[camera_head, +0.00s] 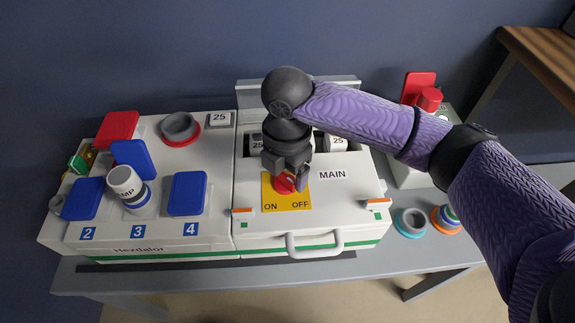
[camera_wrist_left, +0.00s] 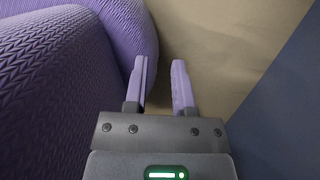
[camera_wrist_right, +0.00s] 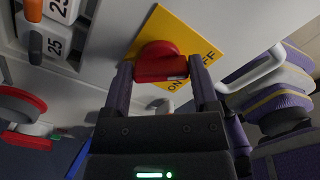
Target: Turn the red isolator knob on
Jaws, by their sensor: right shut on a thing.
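The red isolator knob (camera_head: 284,184) sits on a yellow plate (camera_head: 287,205) marked ON at left and OFF at right, on the main panel of the white box. My right gripper (camera_head: 286,176) reaches down onto it and hides much of it. In the right wrist view the red knob (camera_wrist_right: 161,64) lies between the two fingers of my right gripper (camera_wrist_right: 163,80), which are shut on it. The knob's exact pointing direction cannot be told. My left gripper (camera_wrist_left: 160,75) is open and empty in the left wrist view, away from the box; it is not in the head view.
A grey handle (camera_head: 314,246) sticks out at the box's front. Blue socket covers (camera_head: 187,193) and a white plug (camera_head: 127,187) are at left. Coloured rings (camera_head: 410,223) lie on the grey table at right. A red-topped unit (camera_head: 418,90) stands behind my right arm.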

